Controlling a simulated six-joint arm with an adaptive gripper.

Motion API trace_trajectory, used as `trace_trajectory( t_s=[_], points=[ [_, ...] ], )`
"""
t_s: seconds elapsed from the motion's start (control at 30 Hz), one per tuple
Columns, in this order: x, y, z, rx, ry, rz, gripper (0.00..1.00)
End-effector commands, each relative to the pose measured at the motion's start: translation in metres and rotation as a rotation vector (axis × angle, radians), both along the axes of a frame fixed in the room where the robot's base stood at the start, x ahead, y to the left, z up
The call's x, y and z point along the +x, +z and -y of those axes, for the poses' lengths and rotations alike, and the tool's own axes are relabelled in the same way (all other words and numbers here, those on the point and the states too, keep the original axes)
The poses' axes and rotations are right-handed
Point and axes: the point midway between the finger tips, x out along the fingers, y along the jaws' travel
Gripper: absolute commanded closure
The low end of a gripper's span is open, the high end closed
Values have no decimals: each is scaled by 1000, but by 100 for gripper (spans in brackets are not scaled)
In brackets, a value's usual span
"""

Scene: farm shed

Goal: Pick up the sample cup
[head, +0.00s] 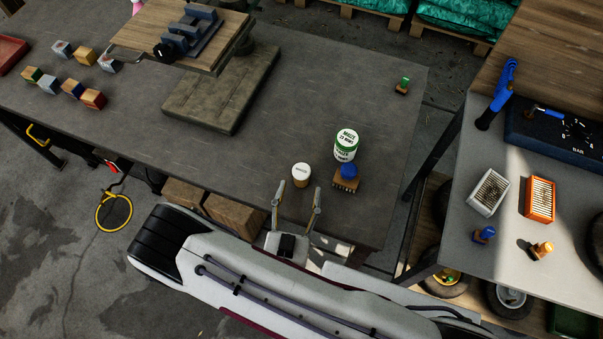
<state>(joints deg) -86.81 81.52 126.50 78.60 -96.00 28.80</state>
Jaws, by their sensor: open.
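The cup's label is too small to read.
A dark slab (215,100) lies behind left, near a raised wooden platform (150,40). Several small blocks (72,88) sit far left. The bench left of the cup is clear.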

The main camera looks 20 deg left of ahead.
Motion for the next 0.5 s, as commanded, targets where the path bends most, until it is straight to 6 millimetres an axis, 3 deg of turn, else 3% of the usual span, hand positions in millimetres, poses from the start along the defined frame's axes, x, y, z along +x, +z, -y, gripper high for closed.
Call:
trace_trajectory(
  t_s=[0.5],
  points=[
    [10,0,-1,0,-1,0,49]
  ],
)
